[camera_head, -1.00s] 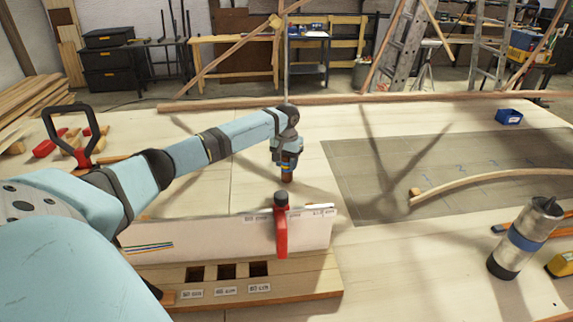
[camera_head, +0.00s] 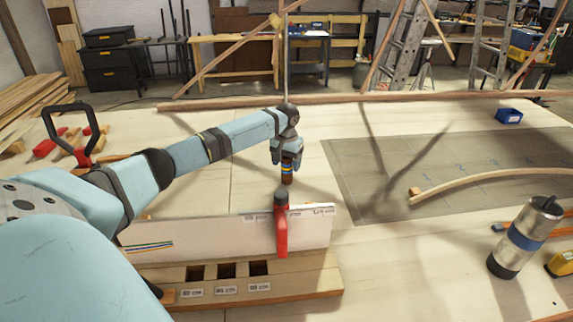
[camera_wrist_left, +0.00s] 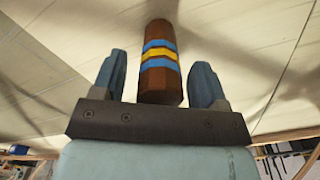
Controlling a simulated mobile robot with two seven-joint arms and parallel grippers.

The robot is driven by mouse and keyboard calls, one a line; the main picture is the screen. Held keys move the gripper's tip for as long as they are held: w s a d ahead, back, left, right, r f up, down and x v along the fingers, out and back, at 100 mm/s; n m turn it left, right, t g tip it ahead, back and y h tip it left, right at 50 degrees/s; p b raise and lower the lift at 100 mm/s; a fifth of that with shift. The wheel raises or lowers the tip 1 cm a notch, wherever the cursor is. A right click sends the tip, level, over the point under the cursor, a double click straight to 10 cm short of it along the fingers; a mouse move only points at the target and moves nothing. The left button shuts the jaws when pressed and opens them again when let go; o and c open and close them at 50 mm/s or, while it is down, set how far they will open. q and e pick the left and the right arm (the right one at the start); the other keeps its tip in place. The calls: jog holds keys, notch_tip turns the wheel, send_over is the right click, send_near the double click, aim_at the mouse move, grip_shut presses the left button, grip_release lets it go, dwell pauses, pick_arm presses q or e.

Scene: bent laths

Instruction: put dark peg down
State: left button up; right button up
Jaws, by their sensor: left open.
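The dark peg (camera_head: 287,174) is brown with blue and yellow bands. It is upright behind the white board, its lower end at the pale tabletop as far as the head view shows. My left gripper (camera_head: 287,157) is above and around its upper part, with its fingers spread. In the left wrist view the peg (camera_wrist_left: 160,65) is between the two open fingers (camera_wrist_left: 157,80), with a visible gap on each side. A wooden block (camera_head: 310,282) with three dark square holes and small labels lies in front of the white board; the holes look empty. My right gripper is out of view.
A red clamp (camera_head: 281,228) stands up at the white board (camera_head: 230,240), close in front of the peg. A grey mat (camera_head: 375,185) with a bent lath (camera_head: 490,178) lies to the right. A metal flask (camera_head: 523,240) stands at front right. Tabletop around the peg is clear.

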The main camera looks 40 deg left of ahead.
pick_arm(q)
notch_tip(320, 180, up, 11)
jog(key=shift+f, duration=0.1)
jog(key=shift+o, duration=0.4)
jog(key=shift+r, duration=0.25)
jog(key=f+m, duration=0.1)
jog(key=m, duration=0.5)
jog(key=f+m, duration=0.2)
jog(key=m, duration=0.4)
jog(key=f+m, duration=0.1)
jog(key=m, duration=0.5)
jog(key=shift+w+d+f+b, duration=0.1)
jog(key=shift+d+f+b, duration=0.2)
jog(key=shift+f, duration=0.1)
jog(key=f, duration=0.5)
jog(key=shift+a, duration=0.2)
